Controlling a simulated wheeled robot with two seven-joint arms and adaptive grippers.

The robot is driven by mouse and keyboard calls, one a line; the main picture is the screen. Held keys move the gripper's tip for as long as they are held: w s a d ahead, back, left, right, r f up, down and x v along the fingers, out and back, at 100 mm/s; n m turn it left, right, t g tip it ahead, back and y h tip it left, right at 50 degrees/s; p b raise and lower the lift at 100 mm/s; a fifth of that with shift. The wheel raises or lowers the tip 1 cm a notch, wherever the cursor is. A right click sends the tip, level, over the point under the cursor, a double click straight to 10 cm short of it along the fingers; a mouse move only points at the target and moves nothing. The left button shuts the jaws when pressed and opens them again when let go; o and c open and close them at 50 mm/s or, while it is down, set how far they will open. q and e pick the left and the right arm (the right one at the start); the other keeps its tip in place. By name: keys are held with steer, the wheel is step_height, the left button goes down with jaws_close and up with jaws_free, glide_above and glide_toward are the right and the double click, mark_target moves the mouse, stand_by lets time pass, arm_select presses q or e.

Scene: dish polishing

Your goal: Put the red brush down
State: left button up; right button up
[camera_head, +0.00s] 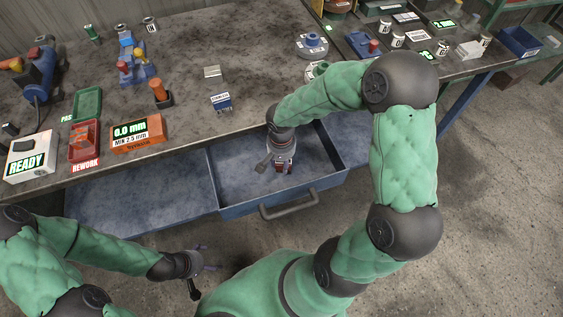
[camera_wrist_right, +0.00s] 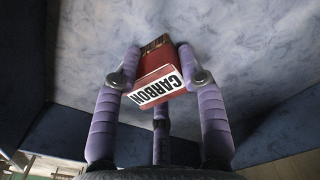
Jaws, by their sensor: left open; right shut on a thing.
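The red brush (camera_wrist_right: 160,78), a red block labelled "CARBON", sits between the fingers of my right gripper (camera_wrist_right: 158,78) in the right wrist view. My right gripper is shut on it. In the head view my right gripper (camera_head: 283,165) reaches down into the open drawer (camera_head: 235,186), and only a small part of the brush (camera_head: 281,169) shows. The drawer floor is close behind the brush; I cannot tell whether they touch. My left gripper (camera_head: 208,259) is open and empty, in front of the bench and below the drawer.
The workbench (camera_head: 190,75) holds a blue-labelled brush block (camera_head: 220,102), an orange gauge (camera_head: 138,134), a red rework tray (camera_head: 85,143), a green tray (camera_head: 88,104) and a white ready box (camera_head: 29,157). The drawer handle (camera_head: 289,204) sticks out at the front.

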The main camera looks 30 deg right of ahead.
steer(key=shift+f, duration=0.2)
steer(key=o, duration=1.2)
steer(key=shift+r, duration=0.15)
steer(key=shift+r, duration=0.4)
step_height(320, 180, up, 11)
steer(key=p, duration=0.5)
steer(key=shift+r, duration=0.15)
steer(key=shift+s+a, duration=0.1)
